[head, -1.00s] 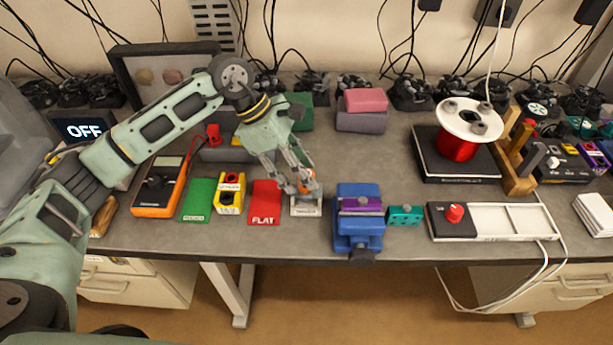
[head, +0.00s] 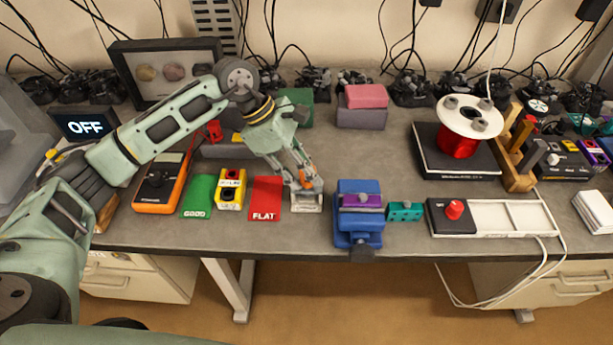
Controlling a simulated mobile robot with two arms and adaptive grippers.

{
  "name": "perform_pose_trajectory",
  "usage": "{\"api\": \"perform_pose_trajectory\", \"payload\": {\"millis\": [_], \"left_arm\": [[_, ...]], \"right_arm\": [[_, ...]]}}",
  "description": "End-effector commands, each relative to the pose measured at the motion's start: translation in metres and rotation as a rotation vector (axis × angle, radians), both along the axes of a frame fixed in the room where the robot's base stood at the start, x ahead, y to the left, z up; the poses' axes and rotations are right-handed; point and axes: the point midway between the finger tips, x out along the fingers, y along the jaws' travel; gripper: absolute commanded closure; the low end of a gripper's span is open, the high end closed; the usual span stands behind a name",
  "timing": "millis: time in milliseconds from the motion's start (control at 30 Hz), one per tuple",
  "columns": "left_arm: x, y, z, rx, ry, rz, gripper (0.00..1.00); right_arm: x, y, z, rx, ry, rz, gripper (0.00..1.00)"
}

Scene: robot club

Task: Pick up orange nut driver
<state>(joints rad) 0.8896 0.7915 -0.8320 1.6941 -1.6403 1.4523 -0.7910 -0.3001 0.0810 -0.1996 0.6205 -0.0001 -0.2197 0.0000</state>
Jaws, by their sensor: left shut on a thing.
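The orange nut driver (head: 307,183) shows only as a small orange patch between the fingers of my left gripper (head: 306,187). The gripper points down and is shut on it, just above a small light grey labelled block (head: 306,204) near the table's front edge. The fingers hide most of the nut driver, and I cannot tell whether it still touches the block. My right gripper is not in view.
A red FLAT mat (head: 265,199) lies just left of the gripper, with a yellow block (head: 231,190) and a green GOOD mat (head: 198,196) beyond. A blue vise (head: 358,222) stands close on the right. Bare table lies behind it, before the pink block (head: 366,96).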

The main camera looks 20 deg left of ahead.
Motion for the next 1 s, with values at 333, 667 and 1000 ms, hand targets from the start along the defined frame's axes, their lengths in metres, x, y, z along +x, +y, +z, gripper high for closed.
{"api": "perform_pose_trajectory", "payload": {"millis": [333, 667, 1000], "left_arm": [[0.001, 0.000, 0.013, -0.002, -0.005, 0.000, 1.00], [0.004, -0.033, 0.058, -0.003, -0.007, -0.005, 1.00], [0.011, -0.093, 0.095, -0.006, -0.005, -0.004, 1.00]], "right_arm": [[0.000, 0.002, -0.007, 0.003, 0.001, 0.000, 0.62], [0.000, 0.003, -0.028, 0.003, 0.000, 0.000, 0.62], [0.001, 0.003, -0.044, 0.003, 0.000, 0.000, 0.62]]}}
